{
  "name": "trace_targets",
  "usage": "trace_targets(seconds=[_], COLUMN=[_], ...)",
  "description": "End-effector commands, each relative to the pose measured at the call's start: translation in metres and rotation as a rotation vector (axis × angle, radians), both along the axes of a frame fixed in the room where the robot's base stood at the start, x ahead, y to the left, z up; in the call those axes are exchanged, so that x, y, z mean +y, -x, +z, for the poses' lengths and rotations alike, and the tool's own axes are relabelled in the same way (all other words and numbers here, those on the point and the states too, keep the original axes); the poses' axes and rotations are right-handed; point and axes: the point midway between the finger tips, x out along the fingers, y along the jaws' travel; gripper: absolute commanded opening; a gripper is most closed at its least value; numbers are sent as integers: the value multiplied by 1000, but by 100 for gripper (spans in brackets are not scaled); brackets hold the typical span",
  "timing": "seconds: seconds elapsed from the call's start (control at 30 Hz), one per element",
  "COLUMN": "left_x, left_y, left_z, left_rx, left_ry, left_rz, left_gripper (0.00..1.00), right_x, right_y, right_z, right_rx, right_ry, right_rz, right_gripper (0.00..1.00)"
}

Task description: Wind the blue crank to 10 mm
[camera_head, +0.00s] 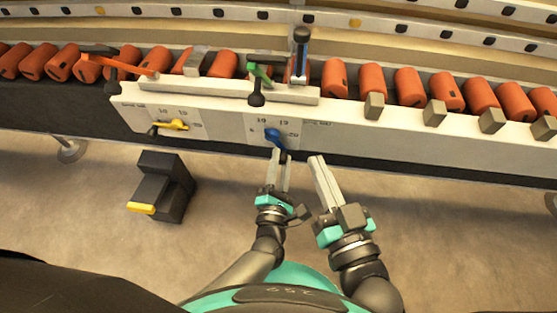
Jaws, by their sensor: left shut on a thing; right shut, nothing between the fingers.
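The blue crank (272,135) sits on the front face of the white panel (220,131), next to a printed dial with small numbers. Its dark handle points down toward my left gripper (280,155). The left gripper is shut on that handle from below. The exact dial reading is too small to tell. My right gripper (317,160) is shut and empty, just right of the left one and below the panel edge.
A yellow crank (173,125) is on the same panel to the left. Orange cylinders (335,78) line the conveyor behind, with orange and green levers (260,72) above the panel. A black pedal box (163,188) stands on the floor at left.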

Motion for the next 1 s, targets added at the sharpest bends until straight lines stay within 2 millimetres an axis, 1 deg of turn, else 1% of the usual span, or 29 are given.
trace_targets(seconds=[0.47,0.5,0.73,1.0], left_x=[-1,-1,-1,-1], left_y=[0,0,0,0], left_z=[0,0,0,0], left_rx=[0,0,0,0], left_ry=[12,12,12,11], left_rz=[-1,-1,-1,-1], left_gripper=[0,36,61,61], right_x=[0,0,0,0], right_y=[0,0,0,0], right_z=[0,0,0,0], right_rx=[1,1,1,0], right_ry=[0,0,0,0], right_rz=[0,0,0,0], right_gripper=[0,0,0,0])
